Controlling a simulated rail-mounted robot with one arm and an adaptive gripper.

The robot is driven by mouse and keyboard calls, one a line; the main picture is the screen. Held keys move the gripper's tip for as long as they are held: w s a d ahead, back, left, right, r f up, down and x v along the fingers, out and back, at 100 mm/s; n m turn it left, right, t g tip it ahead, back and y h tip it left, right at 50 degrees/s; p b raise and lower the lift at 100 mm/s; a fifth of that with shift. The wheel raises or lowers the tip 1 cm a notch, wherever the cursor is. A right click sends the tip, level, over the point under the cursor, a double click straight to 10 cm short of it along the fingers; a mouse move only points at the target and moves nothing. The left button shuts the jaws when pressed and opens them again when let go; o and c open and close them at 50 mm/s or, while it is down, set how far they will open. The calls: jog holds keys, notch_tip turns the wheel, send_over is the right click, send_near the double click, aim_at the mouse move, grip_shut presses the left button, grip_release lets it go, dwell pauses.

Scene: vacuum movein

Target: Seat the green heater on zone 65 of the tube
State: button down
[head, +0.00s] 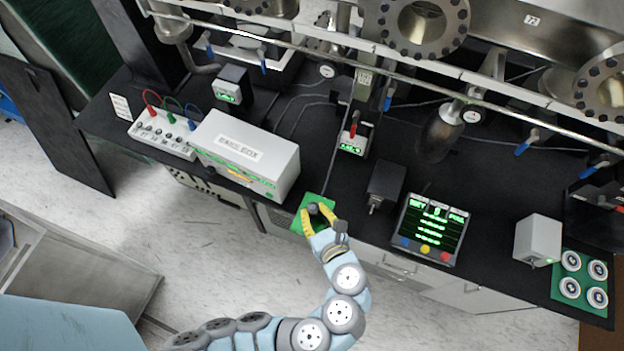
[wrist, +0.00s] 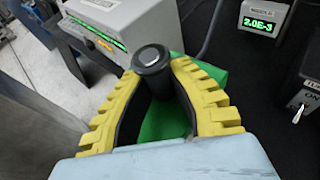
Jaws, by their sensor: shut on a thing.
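My gripper (head: 320,212) is at the front edge of the black bench, left of centre. Its yellow fingers are shut on the dark round knob (wrist: 151,60) of the green heater. The heater's green body (head: 313,200) shows around the fingers, and in the wrist view green (wrist: 165,120) shows below and beside the knob. I cannot tell whether the heater rests on the bench or is lifted. The steel tube (head: 560,25) with bolted flanges runs along the top of the head view. I cannot make out a zone 65 mark on it.
A white box (head: 245,155) stands left of my gripper. A dark switch box (head: 385,187) and a display panel (head: 432,228) stand to the right. A thin rail (head: 420,85) with blue-handled valves crosses before the tube. Cables lie on the bench behind.

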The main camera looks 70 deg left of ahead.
aim_at(315, 211)
jog(key=shift+s+d+r, duration=0.1)
jog(key=shift+d+r, duration=0.1)
jog(key=shift+d, duration=0.1)
jog(key=shift+d+r+p, duration=0.1)
jog(key=shift+r+p, duration=0.15)
jog(key=shift+p, duration=0.15)
jog(key=shift+r+p, duration=1.85)
jog(key=shift+p, duration=0.85)
jog(key=shift+f, duration=0.1)
